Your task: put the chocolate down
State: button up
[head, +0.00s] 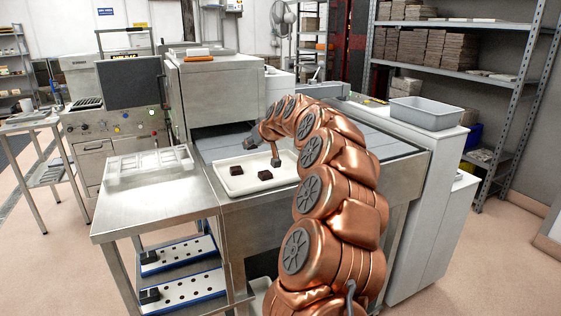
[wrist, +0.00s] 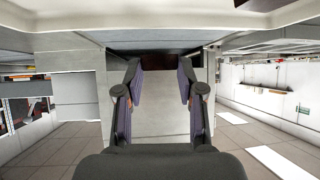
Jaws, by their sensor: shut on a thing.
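My gripper (head: 275,162) is over the right part of a white tray (head: 222,190) on the steel worktop. In the wrist view my gripper (wrist: 160,75) has its two fingers spread around a dark brown chocolate (wrist: 160,60) and is shut on it at the fingertips. The held chocolate cannot be made out in the head view. Two other dark chocolates, one at the left (head: 236,171) and one nearer the middle (head: 265,175), lie in the tray, left of and in front of my gripper. Whether the held piece touches the tray is unclear.
A clear plastic mould (head: 150,167) lies on the steel table left of the tray. A steel machine housing (head: 220,95) stands behind the tray. A grey bin (head: 427,112) sits on the white cabinet at right. The tray's front left has free room.

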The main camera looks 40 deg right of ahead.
jog(key=p, duration=0.2)
send_over(284, 168)
jog(key=shift+w+a+f, duration=0.1)
jog(key=shift+w+f, duration=0.25)
jog(key=shift+w, duration=0.1)
jog(key=shift+s+f+p, duration=0.2)
jog(key=shift+f, duration=0.75)
jog(key=shift+s+f+p, duration=0.15)
jog(key=shift+f+p, duration=0.05)
jog(key=shift+f, duration=0.75)
jog(key=o, duration=0.9)
jog(key=shift+r, duration=0.1)
jog(key=b+v, duration=0.1)
jog(key=v, duration=0.5)
jog(key=b+v, duration=0.1)
jog(key=v, duration=0.4)
jog(key=shift+s+r+b, duration=0.25)
jog(key=shift+s+b, duration=0.1)
jog(key=shift+s, duration=0.05)
